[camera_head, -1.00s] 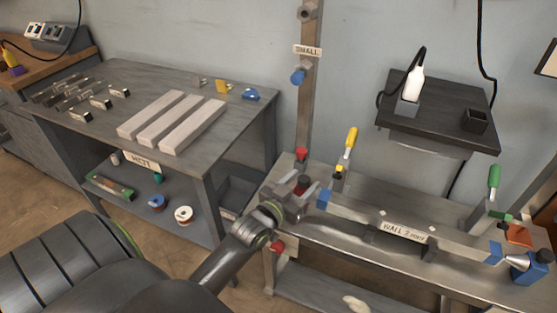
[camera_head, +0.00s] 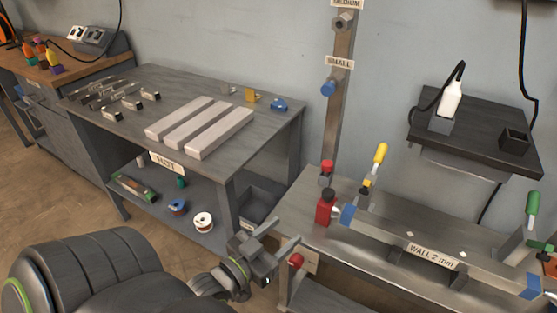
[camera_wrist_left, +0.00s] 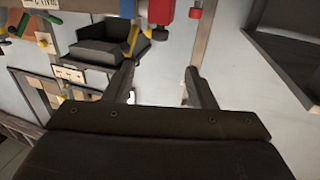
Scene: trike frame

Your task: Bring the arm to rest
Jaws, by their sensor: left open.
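My left gripper (camera_head: 277,237) is at the bottom middle of the head view, in front of the gap between the left table and the right workbench. Its jaws are open. In the left wrist view the two fingers (camera_wrist_left: 160,86) stand apart with nothing between them. My dark left arm comes in from the bottom left. My right gripper is in neither view.
The workbench (camera_head: 312,238) right of my gripper bears a red block (camera_head: 326,207), a clamped bar and a "WALL 2 mm" label (camera_head: 432,257). A red knob (camera_head: 296,260) is close by. The left table (camera_head: 190,87) holds pale slabs (camera_head: 220,134). Open floor (camera_head: 45,200) lies at left.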

